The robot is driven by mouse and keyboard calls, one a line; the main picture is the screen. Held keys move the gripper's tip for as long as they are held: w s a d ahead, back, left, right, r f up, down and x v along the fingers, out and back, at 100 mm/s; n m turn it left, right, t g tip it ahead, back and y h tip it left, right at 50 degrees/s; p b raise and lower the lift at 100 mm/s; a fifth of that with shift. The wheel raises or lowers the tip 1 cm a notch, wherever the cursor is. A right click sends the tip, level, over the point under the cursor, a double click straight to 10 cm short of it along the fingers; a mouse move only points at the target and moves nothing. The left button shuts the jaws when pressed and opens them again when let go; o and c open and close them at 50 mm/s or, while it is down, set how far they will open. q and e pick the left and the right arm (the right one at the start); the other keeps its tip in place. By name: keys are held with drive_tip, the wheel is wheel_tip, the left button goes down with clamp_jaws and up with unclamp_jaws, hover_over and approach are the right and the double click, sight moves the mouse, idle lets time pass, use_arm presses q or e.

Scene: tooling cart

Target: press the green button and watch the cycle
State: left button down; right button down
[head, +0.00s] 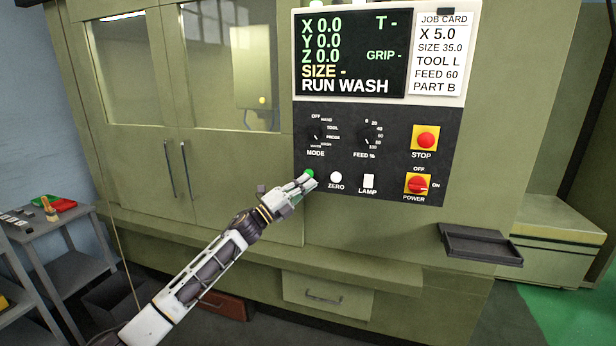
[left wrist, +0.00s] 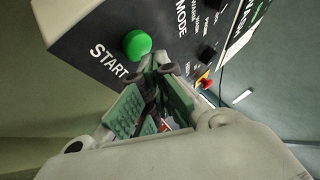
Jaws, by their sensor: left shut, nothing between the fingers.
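The green button (head: 309,173) sits at the lower left of the machine's black control panel (head: 345,190). In the left wrist view the green button (left wrist: 137,43) stands out from the panel beside the word START. My left gripper (head: 308,182) is shut and empty, with its fingertips at the button's lower edge in the head view. In the left wrist view the fingertips (left wrist: 160,66) are just below and right of the button; I cannot tell whether they touch it. The screen (head: 350,55) reads X 0.0, Y 0.0, Z 0.0, SIZE -, RUN WASH. My right gripper is not in view.
A white ZERO button (head: 336,177) and a LAMP switch (head: 368,181) are right of the green button. The red STOP button (head: 425,139) and POWER switch (head: 417,184) are farther right. A job card (head: 440,55) hangs beside the screen. A dark tray (head: 480,244) juts out below right.

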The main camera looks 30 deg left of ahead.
use_arm(q)
drive_tip(key=shift+s+d, duration=0.2)
drive_tip(key=shift+s, duration=0.6)
drive_tip(key=shift+s+d, duration=0.2)
drive_tip(key=shift+s, duration=0.65)
drive_tip(key=shift+s+d, duration=0.2)
drive_tip(key=shift+s, duration=0.6)
idle(5.6)
